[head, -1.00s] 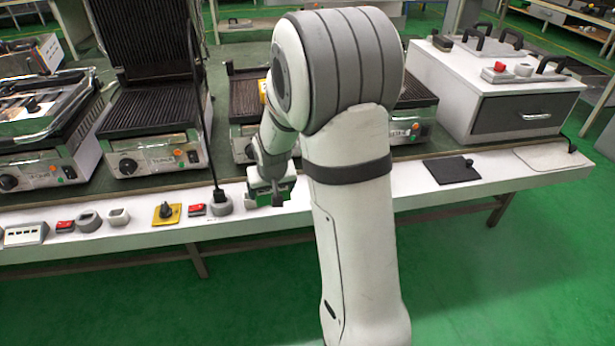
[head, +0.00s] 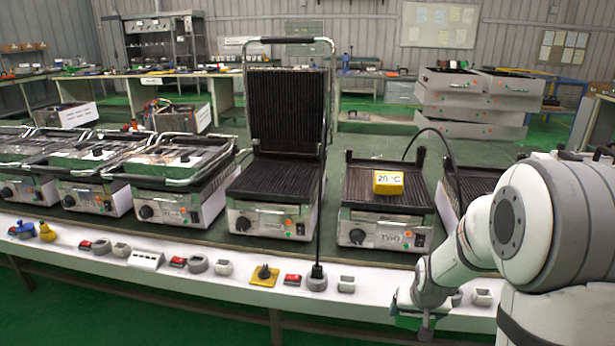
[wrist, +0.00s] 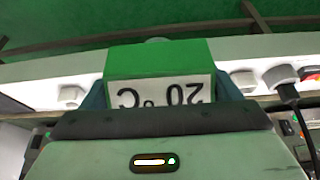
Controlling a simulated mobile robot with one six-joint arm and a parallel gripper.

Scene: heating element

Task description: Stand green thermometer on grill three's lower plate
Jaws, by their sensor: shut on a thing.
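The green thermometer (wrist: 155,58) is in my gripper (wrist: 165,95), with its "20 °C" face upside down in the wrist view. In the head view, my gripper (head: 422,316) is low at the right, over the bench's front strip, and only a little green of the thermometer (head: 408,323) shows. A grill with its lid raised (head: 288,110) stands left of the grill marked TWO; its own label is too small to read surely. Its ribbed lower plate (head: 272,179) is bare. My gripper is to the right of it and nearer the front.
Grill TWO (head: 388,238) carries a yellow 20 °C thermometer (head: 388,182) on its plate. A black cable loops behind it, and another hangs to a grey socket (head: 316,281). Closed grills (head: 176,175) fill the left.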

